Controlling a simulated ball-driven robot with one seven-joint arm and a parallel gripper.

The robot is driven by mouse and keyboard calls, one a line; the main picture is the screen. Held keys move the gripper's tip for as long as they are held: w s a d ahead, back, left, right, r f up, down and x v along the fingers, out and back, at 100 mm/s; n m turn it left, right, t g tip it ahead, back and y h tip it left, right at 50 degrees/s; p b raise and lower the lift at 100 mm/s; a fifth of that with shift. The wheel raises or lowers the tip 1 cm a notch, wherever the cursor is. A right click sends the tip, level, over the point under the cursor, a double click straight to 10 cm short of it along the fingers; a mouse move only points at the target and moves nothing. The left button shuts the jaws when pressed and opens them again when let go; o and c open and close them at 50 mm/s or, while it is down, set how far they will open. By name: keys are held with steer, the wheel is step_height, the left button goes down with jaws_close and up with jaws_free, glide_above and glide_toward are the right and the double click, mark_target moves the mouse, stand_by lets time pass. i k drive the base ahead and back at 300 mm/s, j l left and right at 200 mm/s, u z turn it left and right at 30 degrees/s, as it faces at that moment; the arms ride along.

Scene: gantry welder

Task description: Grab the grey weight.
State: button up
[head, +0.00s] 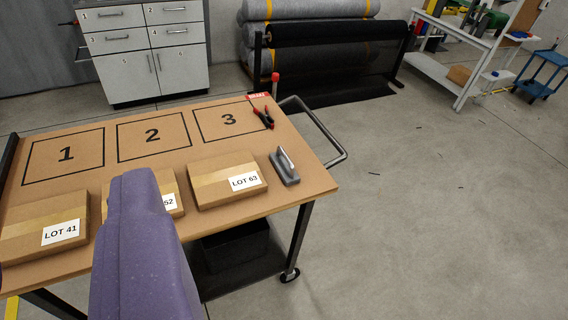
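The grey weight (284,168) sits on the right part of the wooden cart top (270,143), just right of the box marked LOT 63. It is a dark grey block with a lighter upright handle on top. A purple part of my own arm rises from the bottom of the head view, left of the weight and apart from it. It covers part of the middle box. My gripper's fingers do not show.
Boxes LOT 41 (40,225), one ending in 52 (169,190) and LOT 63 (225,180) line the cart's front. Red-handled pliers (263,117) lie behind the weight. A handle rail (327,130) juts from the cart's right side. The floor to the right is mostly clear.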

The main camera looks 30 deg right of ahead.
mark_target(283, 165)
steer(key=i+l+z, duration=0.15)
steer(key=i+l, duration=0.25)
steer(key=i+l+z, duration=0.1)
steer(key=i+l, duration=0.25)
steer(key=i, duration=0.2)
steer(key=i+l+z, duration=0.15)
steer(key=i+l, duration=0.15)
steer(key=i, duration=0.2)
steer(key=i+l+z, duration=0.15)
steer(key=i+l, duration=0.15)
steer(key=i, duration=0.2)
